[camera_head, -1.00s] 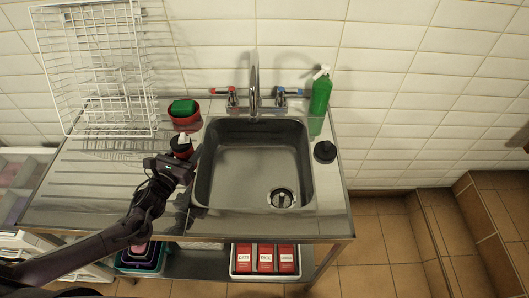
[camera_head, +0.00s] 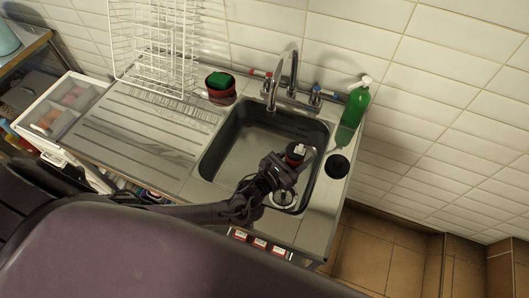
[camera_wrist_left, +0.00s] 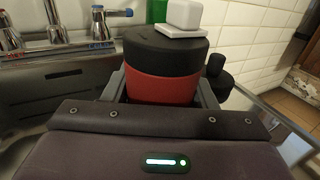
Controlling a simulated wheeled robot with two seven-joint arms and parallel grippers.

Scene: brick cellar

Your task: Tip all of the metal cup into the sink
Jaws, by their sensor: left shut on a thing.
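My left gripper (camera_head: 283,165) is shut on a red and black round container (camera_wrist_left: 160,84). It has a black top with a white block and flat white piece on it; its inside is hidden. It also shows in the head view (camera_head: 295,153), held over the right part of the sink (camera_head: 232,150), looking roughly upright. The sink is a grey metal basin with a drain (camera_head: 284,198) near its front right, partly behind my gripper. I make out no plainly metal-looking cup. My right gripper is not in view.
A tap (camera_head: 275,85) stands at the sink's back. A green bottle (camera_head: 354,108) and a black round thing (camera_head: 336,165) stand right of the sink. A red bowl with a green sponge (camera_head: 219,82) and a white wire rack (camera_head: 150,45) are at the left.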

